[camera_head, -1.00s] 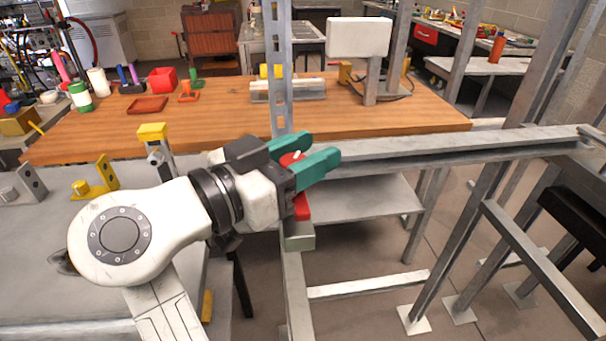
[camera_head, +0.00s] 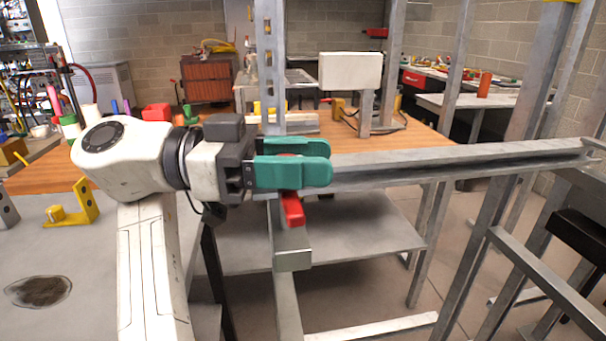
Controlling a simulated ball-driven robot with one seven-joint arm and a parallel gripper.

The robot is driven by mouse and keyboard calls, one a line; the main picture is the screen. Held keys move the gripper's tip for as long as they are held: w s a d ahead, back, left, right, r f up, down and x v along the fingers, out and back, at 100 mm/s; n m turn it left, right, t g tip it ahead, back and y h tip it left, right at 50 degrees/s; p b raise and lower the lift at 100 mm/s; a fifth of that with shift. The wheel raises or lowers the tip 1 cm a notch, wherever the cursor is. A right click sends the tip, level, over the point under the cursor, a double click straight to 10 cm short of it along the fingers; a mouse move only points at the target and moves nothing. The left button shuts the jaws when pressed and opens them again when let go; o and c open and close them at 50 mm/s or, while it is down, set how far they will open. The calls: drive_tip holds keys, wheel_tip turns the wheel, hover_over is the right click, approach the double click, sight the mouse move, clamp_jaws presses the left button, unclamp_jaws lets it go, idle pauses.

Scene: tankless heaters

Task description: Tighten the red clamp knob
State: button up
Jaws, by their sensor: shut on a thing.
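The red clamp knob (camera_head: 292,208) shows in the head view at the near end of the grey steel rail, next to an upright post. Its lower lobe hangs below my fingers; its upper part is mostly hidden behind them. My gripper (camera_head: 303,165), with two green fingers, reaches in from the left and is shut on the knob. The fingers lie nearly level, one above and behind the other. The clamp body behind the knob is hidden by the fingers.
The grey rail (camera_head: 470,158) runs right from the knob. A perforated post (camera_head: 270,70) rises just behind my gripper. A wooden bench (camera_head: 400,142) with a white box on a stand (camera_head: 350,73) is behind. A grey table (camera_head: 70,260) with a yellow bracket (camera_head: 72,207) lies left.

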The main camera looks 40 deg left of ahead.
drive_tip(key=shift+s+f+m+g+h+b, duration=0.1)
drive_tip(key=shift+f+m+g+h+b, duration=0.1)
drive_tip(key=shift+m+g+h+b, duration=0.45)
drive_tip(key=shift+d+r+m+g+h+b, duration=0.15)
drive_tip(key=shift+m+g+b, duration=0.1)
drive_tip(key=shift+g+b, duration=0.2)
drive_tip(key=shift+a+m+g+h+b, duration=0.1)
drive_tip(key=shift+m+g+b, duration=0.1)
drive_tip(key=shift+g+b, duration=0.2)
drive_tip(key=o, duration=1)
drive_tip(key=shift+d, duration=0.1)
drive_tip(key=shift+c, duration=0.2)
drive_tip(key=shift+r, duration=0.15)
